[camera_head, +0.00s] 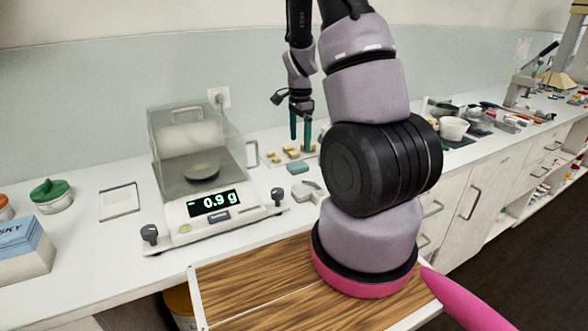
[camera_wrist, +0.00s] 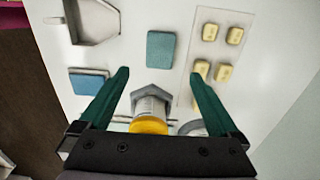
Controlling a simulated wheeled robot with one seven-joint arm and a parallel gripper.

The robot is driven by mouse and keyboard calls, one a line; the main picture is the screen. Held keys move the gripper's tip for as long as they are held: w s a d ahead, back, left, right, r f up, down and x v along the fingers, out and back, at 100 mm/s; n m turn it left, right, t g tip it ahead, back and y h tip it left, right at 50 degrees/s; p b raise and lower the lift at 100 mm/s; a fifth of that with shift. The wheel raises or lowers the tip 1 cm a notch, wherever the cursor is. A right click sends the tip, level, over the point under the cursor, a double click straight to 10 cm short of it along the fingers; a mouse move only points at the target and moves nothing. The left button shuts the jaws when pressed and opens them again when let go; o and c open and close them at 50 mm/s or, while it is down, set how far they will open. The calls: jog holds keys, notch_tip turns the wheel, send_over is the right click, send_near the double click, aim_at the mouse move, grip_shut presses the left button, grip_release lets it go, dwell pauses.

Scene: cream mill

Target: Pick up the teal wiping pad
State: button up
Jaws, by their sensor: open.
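A teal pad (camera_wrist: 160,50) lies flat on the white counter in the wrist view, just beyond my fingertips and between the scoop and the yellow blocks. It also shows in the head view (camera_head: 298,168), below and slightly left of the fingers. My gripper (camera_wrist: 159,76) is open and empty, with teal fingers; it hangs above the counter in the head view (camera_head: 300,142). A second, bluer pad (camera_wrist: 88,84) lies left of my left finger, which partly covers it. I cannot make it out in the head view, where my arm blocks part of the counter.
A grey scoop (camera_wrist: 97,22) lies left of the teal pad. Yellow blocks (camera_wrist: 235,36) stand on a clear plate to the right. A yellow-capped hex-shaped item (camera_wrist: 150,106) lies between my fingers in the wrist view. A scale (camera_head: 215,212) reading 0.9 g stands left.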

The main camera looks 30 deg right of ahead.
aim_at(299, 164)
notch_tip(299, 164, down, 8)
jog(key=shift+a+f, duration=0.1)
jog(key=shift+a, duration=0.05)
dwell(0.3)
jog(key=c, duration=1.5)
notch_tip(299, 164, up, 10)
jog(key=shift+c, duration=0.2)
